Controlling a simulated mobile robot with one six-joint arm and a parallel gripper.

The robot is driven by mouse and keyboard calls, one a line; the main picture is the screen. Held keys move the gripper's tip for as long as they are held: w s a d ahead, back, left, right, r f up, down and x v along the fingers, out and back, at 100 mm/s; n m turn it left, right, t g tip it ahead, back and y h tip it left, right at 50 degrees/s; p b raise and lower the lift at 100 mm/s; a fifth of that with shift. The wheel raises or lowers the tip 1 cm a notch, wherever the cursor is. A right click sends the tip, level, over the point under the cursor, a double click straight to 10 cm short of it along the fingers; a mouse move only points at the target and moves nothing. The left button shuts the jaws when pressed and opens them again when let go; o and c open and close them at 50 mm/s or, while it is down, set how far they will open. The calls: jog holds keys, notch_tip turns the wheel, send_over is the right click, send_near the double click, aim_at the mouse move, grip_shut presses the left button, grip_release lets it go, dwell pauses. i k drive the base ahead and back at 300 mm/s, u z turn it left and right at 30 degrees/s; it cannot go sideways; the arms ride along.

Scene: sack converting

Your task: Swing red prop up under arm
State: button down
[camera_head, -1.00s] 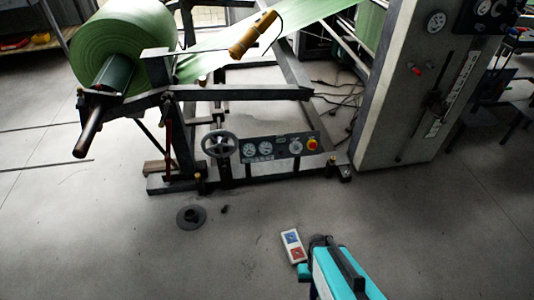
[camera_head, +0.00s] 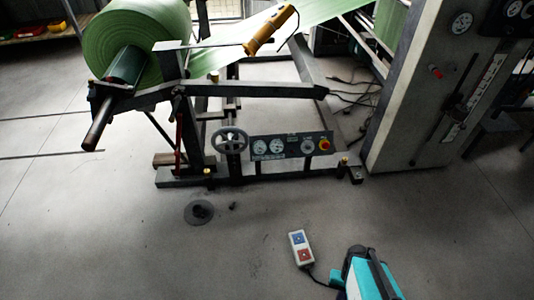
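The red prop (camera_head: 179,145) is a thin red bar on the left side of the unwind stand. It hangs close to upright below the dark grey arm (camera_head: 255,90), beside a dark post. Its top is near the arm's left end, and its lower end is near the stand's base. The small gap between prop and post is hard to make out. The arm runs level to the right, below the green web. My gripper is not in view.
A large green roll (camera_head: 140,45) sits above left, its shaft (camera_head: 97,128) jutting forward. A handwheel (camera_head: 230,141) and gauge panel (camera_head: 290,147) stand right of the prop. A round disc (camera_head: 199,212), a button box (camera_head: 301,247) and a teal-and-black body (camera_head: 368,275) are in front.

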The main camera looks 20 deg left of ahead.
aim_at(179, 116)
jog(key=z, duration=0.1)
jog(key=k, duration=0.6)
jog(key=u, duration=1.1)
jog(key=i, duration=0.5)
jog(key=z, duration=0.25)
